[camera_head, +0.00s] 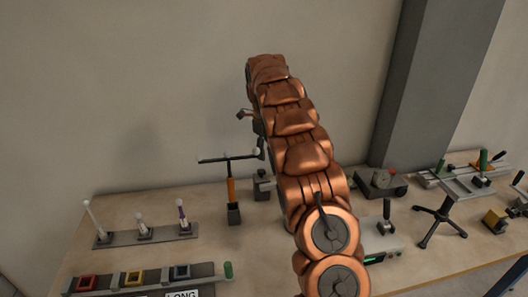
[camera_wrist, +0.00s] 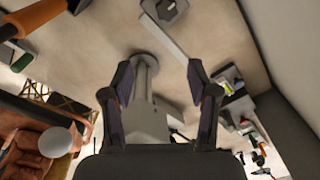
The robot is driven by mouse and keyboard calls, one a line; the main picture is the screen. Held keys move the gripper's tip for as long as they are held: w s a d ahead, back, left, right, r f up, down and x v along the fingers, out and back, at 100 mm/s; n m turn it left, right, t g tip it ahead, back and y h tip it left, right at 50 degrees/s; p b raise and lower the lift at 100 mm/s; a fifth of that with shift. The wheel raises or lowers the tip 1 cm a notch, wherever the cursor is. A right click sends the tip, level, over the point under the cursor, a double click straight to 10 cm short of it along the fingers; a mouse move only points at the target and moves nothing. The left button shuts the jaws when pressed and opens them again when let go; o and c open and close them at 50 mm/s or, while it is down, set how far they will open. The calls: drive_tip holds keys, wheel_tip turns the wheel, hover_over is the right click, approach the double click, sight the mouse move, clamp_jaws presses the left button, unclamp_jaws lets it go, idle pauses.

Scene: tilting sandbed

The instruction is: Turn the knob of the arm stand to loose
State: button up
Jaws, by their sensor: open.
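My gripper (camera_wrist: 160,80) is open in the wrist view, with one dark finger on each side and nothing clasped. A grey upright piece with a round flange (camera_wrist: 147,60) and a block below it shows between the fingers; I cannot tell whether it touches them. In the head view, a stand with an orange post (camera_head: 231,190) and a dark crossbar on top stands on the table, left of my copper arm. I cannot tell for certain which part is the arm stand's knob. My arm hides part of the table there.
A strip of coloured square frames (camera_head: 134,277) lies in front. A black-legged stand (camera_head: 439,219) and a grey rail fixture (camera_head: 458,177) are at the right. A grey pillar (camera_head: 412,90) rises behind.

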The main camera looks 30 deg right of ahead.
drive_tip(key=s+a+r+n+b, duration=0.1)
drive_tip(key=s+a+r+n, duration=0.1)
drive_tip(key=s+a+n, duration=0.5)
drive_tip(key=s+a+r+n+b, duration=0.2)
drive_tip(key=s+a+n, duration=0.6)
drive_tip(key=s, duration=0.5)
drive_tip(key=shift+s+a+r+n+g, duration=0.15)
drive_tip(key=shift+s+a+n+g, duration=0.1)
drive_tip(key=shift+a+n+g, duration=0.05)
idle(0.7)
